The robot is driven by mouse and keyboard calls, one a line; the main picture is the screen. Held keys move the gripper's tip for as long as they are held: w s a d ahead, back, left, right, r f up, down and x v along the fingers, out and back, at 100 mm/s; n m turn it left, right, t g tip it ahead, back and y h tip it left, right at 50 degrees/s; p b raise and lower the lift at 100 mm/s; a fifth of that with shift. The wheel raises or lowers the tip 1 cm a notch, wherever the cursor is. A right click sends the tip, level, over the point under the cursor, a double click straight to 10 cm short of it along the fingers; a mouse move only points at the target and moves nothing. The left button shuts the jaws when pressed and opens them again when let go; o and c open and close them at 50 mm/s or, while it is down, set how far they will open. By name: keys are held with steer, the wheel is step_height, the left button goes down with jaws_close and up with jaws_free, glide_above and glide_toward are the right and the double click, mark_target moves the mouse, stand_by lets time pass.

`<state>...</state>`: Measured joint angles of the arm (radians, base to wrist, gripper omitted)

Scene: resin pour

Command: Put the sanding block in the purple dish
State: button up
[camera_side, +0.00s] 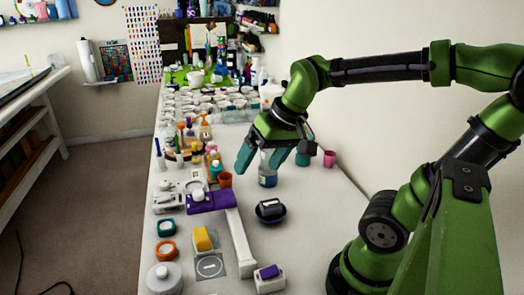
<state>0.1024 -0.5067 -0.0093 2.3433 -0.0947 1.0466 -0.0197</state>
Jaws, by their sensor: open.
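A dark purple dish (282,217) stands on the white table, right of the middle. A small dark block with a pale band (268,206), which looks like the sanding block, sits inside the dish and is slightly tilted. My gripper (259,166) is above the table, farther back than the dish, with its teal fingers spread and pointing down. It is apart from the dish and the block. A bottle with a blue label (267,179) shows just below and between the fingers; I cannot tell its depth relative to them. Nothing is visibly held.
A purple tool with a white arm (212,202) lies left of the dish. Several cups and bottles crowd the back. The table right of the dish is clear.

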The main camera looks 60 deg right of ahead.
steer(key=s+a+t, duration=0.1)
steer(key=s+a+r+n+t, duration=0.1)
steer(key=a, duration=0.1)
steer(key=shift+s+a+y, duration=0.15)
steer(key=shift+s+y, duration=0.2)
steer(key=shift+y, duration=0.05)
steer(key=shift+o, duration=0.3)
